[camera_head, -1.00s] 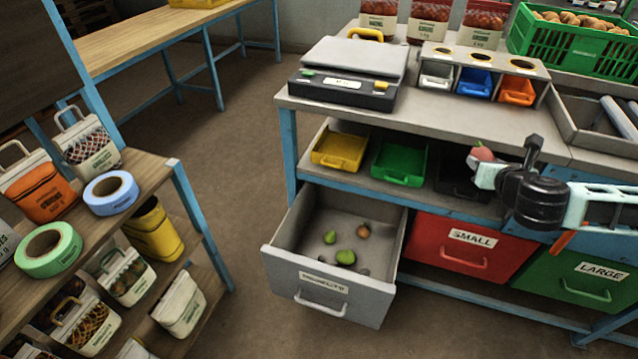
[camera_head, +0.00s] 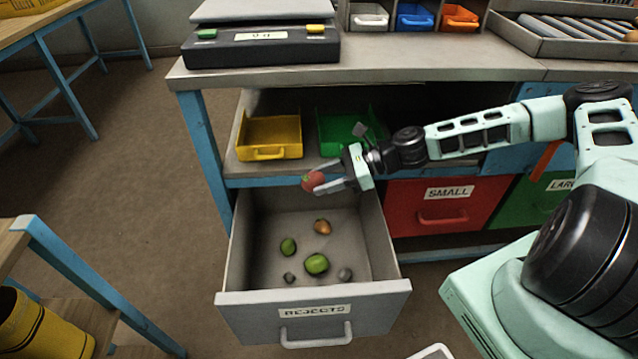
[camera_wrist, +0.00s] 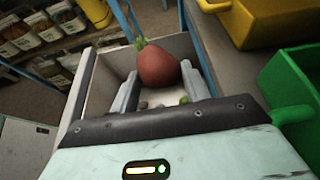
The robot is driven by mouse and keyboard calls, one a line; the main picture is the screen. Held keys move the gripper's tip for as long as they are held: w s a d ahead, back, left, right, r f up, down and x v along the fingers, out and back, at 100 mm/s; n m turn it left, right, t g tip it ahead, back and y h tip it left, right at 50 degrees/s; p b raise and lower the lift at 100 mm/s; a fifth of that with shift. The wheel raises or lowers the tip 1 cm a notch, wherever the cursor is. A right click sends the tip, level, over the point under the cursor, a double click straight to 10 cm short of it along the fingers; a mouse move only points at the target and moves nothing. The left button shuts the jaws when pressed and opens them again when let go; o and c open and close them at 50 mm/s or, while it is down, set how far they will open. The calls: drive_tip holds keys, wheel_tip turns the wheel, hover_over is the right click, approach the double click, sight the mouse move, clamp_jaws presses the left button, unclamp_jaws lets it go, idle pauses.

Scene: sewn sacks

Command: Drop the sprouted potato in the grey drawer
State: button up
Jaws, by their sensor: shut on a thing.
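A reddish potato with a green sprout (camera_wrist: 158,66) is between the fingers of my gripper (camera_wrist: 160,95) in the wrist view. In the head view my gripper (camera_head: 330,185) is shut on the potato (camera_head: 313,182), above the back part of the open grey drawer (camera_head: 380,240). The drawer is labelled REJECTS and is pulled well out. It holds a green potato (camera_head: 316,264), a smaller green one (camera_head: 288,247), an orange-brown one (camera_head: 322,227) and small grey lumps.
A yellow bin (camera_head: 268,137) and a green bin (camera_head: 340,125) stand on the shelf just above the drawer. The red SMALL drawer (camera_head: 445,205) is shut, right of the grey drawer.

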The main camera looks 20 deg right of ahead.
wheel_tip(320, 180, down, 7)
drive_tip(key=b, duration=0.7)
drive_tip(key=shift+r+g, duration=0.2)
drive_tip(key=shift+g, duration=0.1)
drive_tip(key=shift+s, duration=0.15)
drive_tip(key=o, duration=1.1)
drive_tip(key=p+v, duration=0.3)
drive_tip(key=v, duration=1.4)
drive_tip(key=shift+s+d+f, duration=0.1)
drive_tip(key=shift+d, duration=0.25)
